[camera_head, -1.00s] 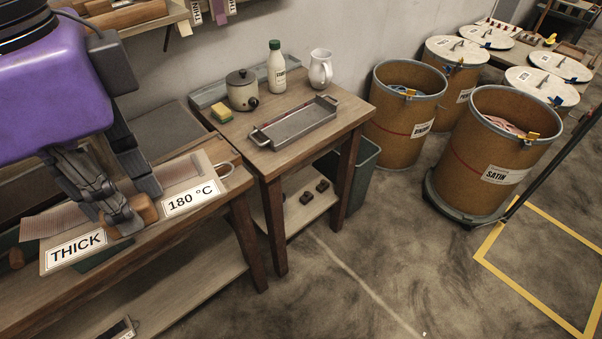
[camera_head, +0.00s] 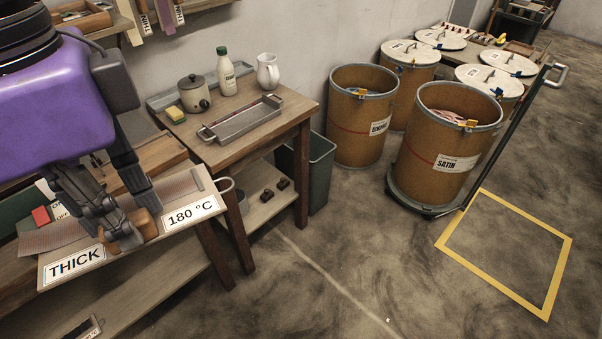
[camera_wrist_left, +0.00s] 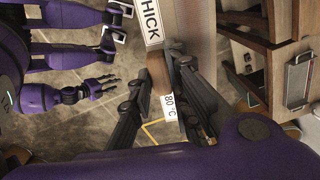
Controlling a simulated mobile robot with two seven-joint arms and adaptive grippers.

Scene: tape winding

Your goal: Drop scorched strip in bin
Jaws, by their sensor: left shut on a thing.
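My left gripper (camera_head: 135,225) is shut on the wooden knob (camera_head: 144,224) of a flat board (camera_head: 118,254) with "THICK" and "180 °C" labels. The board is held out above the bench's front edge. A greyish-pink, fine-ribbed strip (camera_head: 172,188) shows along the board's far side, partly behind my fingers; I cannot tell whether it is scorched. A dark green bin (camera_head: 321,172) stands on the floor right of the small table. In that view, a purple arm with a black hand (camera_wrist_left: 88,91) shows at left, its grip unclear.
The small table (camera_head: 228,148) holds a metal tray (camera_head: 241,120), pot, sponge, bottle and jug. Fibre drums, including an open "SATIN" drum (camera_head: 440,150), stand right of the bin. Floor in front is clear, with a yellow outlined square (camera_head: 505,250).

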